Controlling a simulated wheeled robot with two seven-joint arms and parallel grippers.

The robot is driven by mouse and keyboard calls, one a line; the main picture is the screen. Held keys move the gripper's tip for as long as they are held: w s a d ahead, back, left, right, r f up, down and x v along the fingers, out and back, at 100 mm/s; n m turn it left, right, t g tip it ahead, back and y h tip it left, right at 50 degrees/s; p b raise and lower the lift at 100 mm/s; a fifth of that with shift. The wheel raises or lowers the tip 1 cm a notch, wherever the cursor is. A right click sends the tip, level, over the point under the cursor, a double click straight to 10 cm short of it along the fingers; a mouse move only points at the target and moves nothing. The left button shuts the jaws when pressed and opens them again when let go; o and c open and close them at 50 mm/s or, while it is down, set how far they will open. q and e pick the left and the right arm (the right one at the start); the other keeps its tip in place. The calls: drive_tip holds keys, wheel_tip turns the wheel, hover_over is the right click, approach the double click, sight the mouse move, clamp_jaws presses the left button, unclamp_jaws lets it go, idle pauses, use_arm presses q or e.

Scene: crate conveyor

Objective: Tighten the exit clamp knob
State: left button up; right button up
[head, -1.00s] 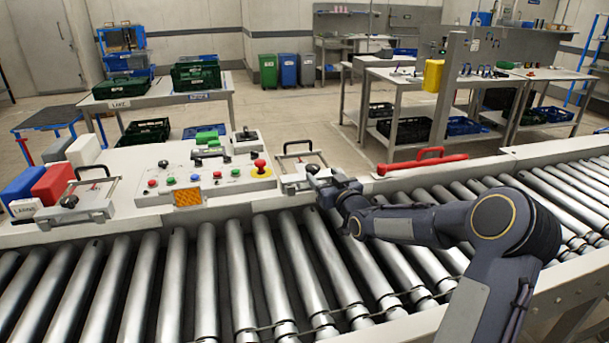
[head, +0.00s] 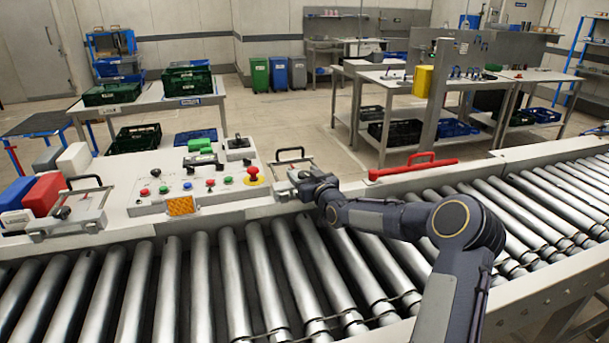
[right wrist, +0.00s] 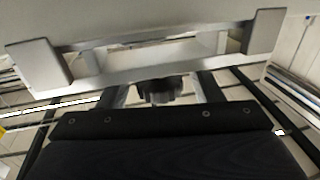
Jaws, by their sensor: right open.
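The exit clamp (head: 281,186) stands on the conveyor's far rail, right of the control panel, with a black handle loop raised above its grey body. My right gripper (head: 303,183) is open and at the clamp's right side, covering part of it. The clamp's knob is hidden behind my gripper in the head view. In the right wrist view a dark ribbed round piece (right wrist: 160,90), probably the knob, shows in the middle, below a light metal crossbar. I cannot tell whether my gripper touches it. My left gripper is out of view.
A similar clamp (head: 75,217) sits at the left end of the rail beside red, blue and white blocks. The control panel (head: 150,205) with buttons lies between the clamps. A red handle (head: 413,165) is on the rail to the right. The rollers (head: 190,280) are bare.

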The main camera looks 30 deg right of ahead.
drive_tip(key=c, duration=1)
drive_tip(key=h+b, duration=0.1)
drive_tip(key=m+b, duration=0.1)
drive_tip(key=b, duration=0.1)
drive_tip(key=shift+a+f+h+b, duration=0.2)
drive_tip(key=shift+h+b, duration=0.1)
drive_tip(key=shift+h, duration=0.1)
drive_tip(key=shift+r+m+h, duration=0.1)
drive_tip(key=shift+m+h, duration=0.3)
drive_tip(key=shift+h, duration=0.1)
drive_tip(key=shift+r+m+g+h, duration=0.25)
drive_tip(key=shift+m+g+h, duration=0.25)
drive_tip(key=shift+h, duration=0.4)
drive_tip(key=shift+m+h+p, duration=0.4)
drive_tip(key=shift+p, duration=0.1)
drive_tip(key=shift+m+h, duration=0.3)
drive_tip(key=shift+d+f+g+h, duration=0.15)
drive_tip(key=shift+d+g+h, duration=0.05)
drive_tip(key=shift+g+h, duration=0.2)
